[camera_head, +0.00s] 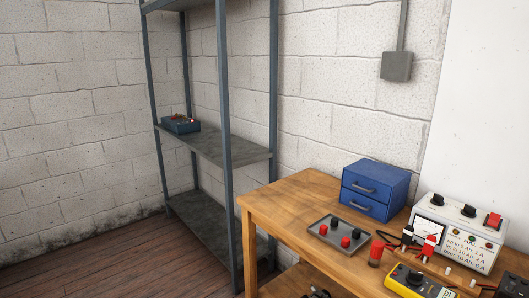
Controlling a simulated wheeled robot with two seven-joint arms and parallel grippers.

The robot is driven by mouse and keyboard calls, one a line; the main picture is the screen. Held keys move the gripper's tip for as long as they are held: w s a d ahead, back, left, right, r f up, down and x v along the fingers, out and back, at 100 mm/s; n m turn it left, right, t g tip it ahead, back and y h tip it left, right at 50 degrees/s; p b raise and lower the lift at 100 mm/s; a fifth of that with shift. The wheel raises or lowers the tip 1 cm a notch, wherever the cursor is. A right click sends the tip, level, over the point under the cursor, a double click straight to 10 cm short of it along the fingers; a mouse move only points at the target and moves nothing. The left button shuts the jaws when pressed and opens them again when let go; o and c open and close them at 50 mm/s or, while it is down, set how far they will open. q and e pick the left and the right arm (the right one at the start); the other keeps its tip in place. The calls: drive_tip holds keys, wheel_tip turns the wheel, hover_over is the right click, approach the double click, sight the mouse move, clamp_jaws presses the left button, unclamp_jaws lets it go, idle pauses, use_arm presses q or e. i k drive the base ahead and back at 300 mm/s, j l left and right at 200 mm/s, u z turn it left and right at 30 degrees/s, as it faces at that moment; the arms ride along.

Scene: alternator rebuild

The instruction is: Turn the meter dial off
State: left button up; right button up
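A yellow meter (410,283) lies on the wooden workbench (290,200) at the bottom right, cut off by the picture's lower edge. Its round black dial (416,279) shows, but the dial's setting is too small to read. No gripper can be made out in this view.
A white test box (460,232) with a gauge, knobs and clips stands behind the meter. Metal shelving (225,145) stands left.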

sight(414, 277)
drive_tip(key=z, duration=1.25)
